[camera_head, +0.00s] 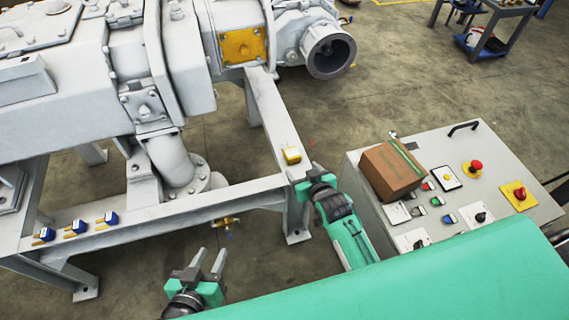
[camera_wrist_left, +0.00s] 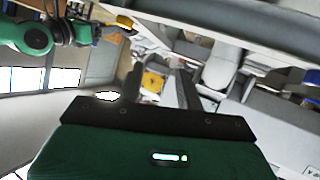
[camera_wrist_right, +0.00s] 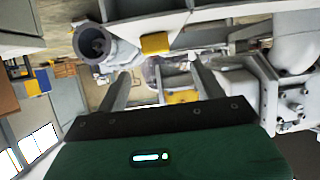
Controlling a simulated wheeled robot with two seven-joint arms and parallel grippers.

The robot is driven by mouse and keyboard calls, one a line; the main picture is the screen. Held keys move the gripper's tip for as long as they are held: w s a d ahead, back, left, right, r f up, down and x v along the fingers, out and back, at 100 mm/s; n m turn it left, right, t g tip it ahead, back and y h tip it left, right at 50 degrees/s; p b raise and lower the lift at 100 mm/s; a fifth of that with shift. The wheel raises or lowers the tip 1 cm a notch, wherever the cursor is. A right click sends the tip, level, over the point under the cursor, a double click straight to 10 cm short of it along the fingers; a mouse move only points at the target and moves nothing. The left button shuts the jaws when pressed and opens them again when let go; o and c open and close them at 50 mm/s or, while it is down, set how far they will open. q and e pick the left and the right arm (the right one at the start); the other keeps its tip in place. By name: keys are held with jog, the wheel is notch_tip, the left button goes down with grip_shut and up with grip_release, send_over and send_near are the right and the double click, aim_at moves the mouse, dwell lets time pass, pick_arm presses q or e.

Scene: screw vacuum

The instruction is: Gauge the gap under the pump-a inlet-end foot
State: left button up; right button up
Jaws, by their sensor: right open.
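The grey pump (camera_head: 95,75) is mounted on a grey steel frame, with a bracket-like foot (camera_head: 142,180) beside its curved pipe. I cannot tell which foot is the inlet-end one, and no gap under it can be made out. Several small blue-and-yellow tools (camera_head: 75,227) lie in a row on the front rail. A yellow block (camera_head: 291,155) sits on the right rail; it also shows in the right wrist view (camera_wrist_right: 154,43). My right gripper (camera_head: 305,174) is open and empty by the frame corner, near this block. My left gripper (camera_head: 208,258) is open and empty, in front of the frame.
A control cabinet (camera_head: 520,206) with buttons stands at the right and bears a brown box (camera_head: 391,171). The grey front rail (camera_head: 150,230) lies between my left gripper and the pump. The floor (camera_head: 265,262) between my grippers is clear.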

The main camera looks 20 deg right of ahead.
aim_at(293, 154)
jog(key=w+b, duration=0.1)
jog(key=w, duration=0.2)
jog(key=shift+w+a+t, duration=0.1)
jog(key=shift+w+t, duration=0.05)
jog(key=shift+t, duration=0.15)
jog(key=b+x, duration=0.1)
jog(key=x, duration=0.4)
jog(key=shift+w+f+b, duration=0.1)
jog(key=shift+w+b, duration=0.05)
jog(key=shift+b, duration=0.15)
jog(key=b+x, duration=0.1)
jog(key=x, duration=0.1)
jog(key=f+b+x, duration=0.1)
jog(key=x, duration=0.2)
jog(key=shift+d, duration=0.35)
pick_arm(q)
jog(key=w+a+r+t+h, duration=0.1)
jog(key=w+r+t, duration=0.1)
jog(key=r+t, duration=0.4)
jog(key=w+a+r+t, duration=0.1)
jog(key=r+t, duration=0.5)
jog(key=r, duration=0.6)
jog(key=shift+w+a+r+n+h, duration=0.3)
jog(key=shift+w+a+h, duration=0.1)
jog(key=shift+a, duration=0.3)
pick_arm(e)
jog(key=shift+c, duration=0.2)
jog(key=c, duration=1.1)
